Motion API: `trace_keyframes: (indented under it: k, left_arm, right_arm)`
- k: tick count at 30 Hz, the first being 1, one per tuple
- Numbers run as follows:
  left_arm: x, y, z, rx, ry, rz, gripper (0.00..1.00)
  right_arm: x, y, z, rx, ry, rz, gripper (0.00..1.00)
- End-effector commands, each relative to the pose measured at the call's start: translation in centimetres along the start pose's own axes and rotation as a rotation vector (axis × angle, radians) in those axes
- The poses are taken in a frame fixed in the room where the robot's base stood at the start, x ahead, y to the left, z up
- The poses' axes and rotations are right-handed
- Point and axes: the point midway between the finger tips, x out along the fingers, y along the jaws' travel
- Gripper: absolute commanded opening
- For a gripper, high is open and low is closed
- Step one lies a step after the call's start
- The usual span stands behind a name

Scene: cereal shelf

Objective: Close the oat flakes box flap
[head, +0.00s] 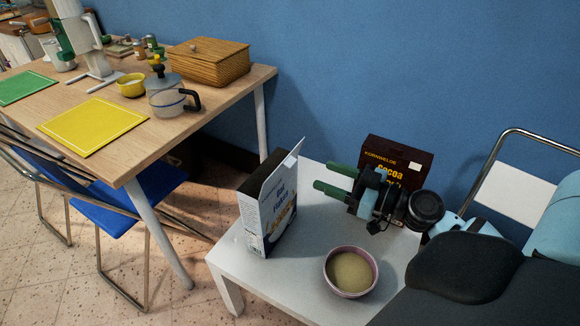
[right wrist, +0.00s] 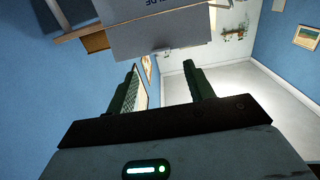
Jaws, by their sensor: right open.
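The oat flakes box (head: 281,212) stands upright on the white table, its printed front facing right. Its top flap (head: 285,165) stands up along the right side, and the top looks open. My right gripper (head: 321,175) is open and empty, a little right of the box near flap height, fingers pointing left towards it. In the right wrist view its fingertips (right wrist: 160,68) are spread, with a grey panel (right wrist: 165,38) with upside-down lettering ahead, which looks like the box. Nothing is between the fingers. My left gripper is not in view.
A brown cocoa box (head: 397,152) stands behind my right gripper, partly hidden. A pink bowl (head: 350,291) with pale contents sits at the white table's (head: 238,262) front. A wooden table (head: 165,145) stands at left with a chair. The blue wall (head: 400,70) is behind.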

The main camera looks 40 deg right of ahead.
Motion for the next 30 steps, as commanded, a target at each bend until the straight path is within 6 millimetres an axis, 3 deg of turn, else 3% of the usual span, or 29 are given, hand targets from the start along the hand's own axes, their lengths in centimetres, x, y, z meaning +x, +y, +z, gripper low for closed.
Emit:
trace_keyframes:
  k: [5,21,30]
  left_arm:
    - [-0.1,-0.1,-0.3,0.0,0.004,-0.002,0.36]
    - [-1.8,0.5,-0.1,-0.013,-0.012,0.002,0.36]
    - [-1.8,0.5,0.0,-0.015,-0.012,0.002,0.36]
  right_arm:
    - [0.6,0.0,-0.1,0.001,0.0,-0.001,0.53]
    - [7.1,-0.1,-0.1,0.002,0.0,-0.001,0.53]
    - [7.8,-0.1,0.1,0.002,-0.002,0.0,0.53]
